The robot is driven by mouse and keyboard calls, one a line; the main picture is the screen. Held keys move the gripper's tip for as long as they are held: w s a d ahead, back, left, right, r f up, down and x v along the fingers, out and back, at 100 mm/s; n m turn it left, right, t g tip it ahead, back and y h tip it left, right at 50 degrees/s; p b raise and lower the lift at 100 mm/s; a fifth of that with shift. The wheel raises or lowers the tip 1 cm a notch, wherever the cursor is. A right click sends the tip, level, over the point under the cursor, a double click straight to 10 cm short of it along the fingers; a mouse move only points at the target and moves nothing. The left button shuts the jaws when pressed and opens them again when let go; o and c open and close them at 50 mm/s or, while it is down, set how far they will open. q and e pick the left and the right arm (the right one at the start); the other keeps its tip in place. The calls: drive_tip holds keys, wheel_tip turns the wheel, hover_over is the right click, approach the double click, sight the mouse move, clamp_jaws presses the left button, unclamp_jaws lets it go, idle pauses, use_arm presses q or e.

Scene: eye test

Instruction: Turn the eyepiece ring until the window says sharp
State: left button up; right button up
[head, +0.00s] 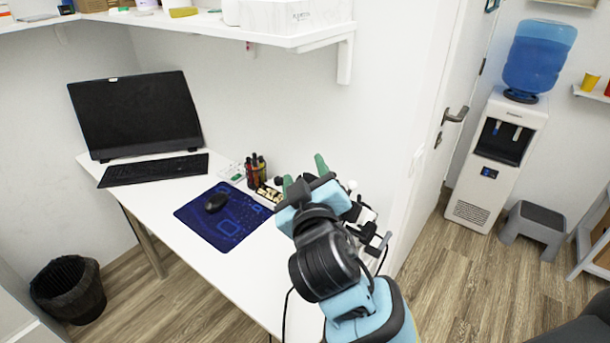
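My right gripper (304,174) is over the right end of the white desk, its two green fingertips apart, with nothing seen between them. My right arm comes up from the bottom and hides part of the desk. I cannot make out an eyepiece ring or a window with the word sharp. Some small white and black items (368,222) show just right of the gripper, partly hidden by it, and I cannot tell what they are. My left gripper is not in view.
The white desk (160,200) holds a dark monitor (135,113), a keyboard (153,169), a mouse (216,202) on a blue mat (232,228), and small bottles (255,170). A shelf (230,30) hangs above. A water dispenser (497,160) and grey stool (536,220) stand right.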

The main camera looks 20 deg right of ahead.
drive_tip(key=c, duration=0.8)
drive_tip(key=shift+a+f+n+g+y, duration=0.1)
drive_tip(key=shift+n+g+y, duration=0.25)
drive_tip(key=shift+n+y, duration=0.5)
drive_tip(key=shift+a+f+n+g+y, duration=0.1)
drive_tip(key=shift+n+g+y, duration=0.25)
drive_tip(key=shift+n+y, duration=0.45)
drive_tip(key=shift+c, duration=0.2)
drive_tip(key=o, duration=1)
drive_tip(key=s+r, duration=0.1)
drive_tip(key=s, duration=0.6)
drive_tip(key=shift+s+d, duration=0.15)
drive_tip(key=shift+s, duration=0.25)
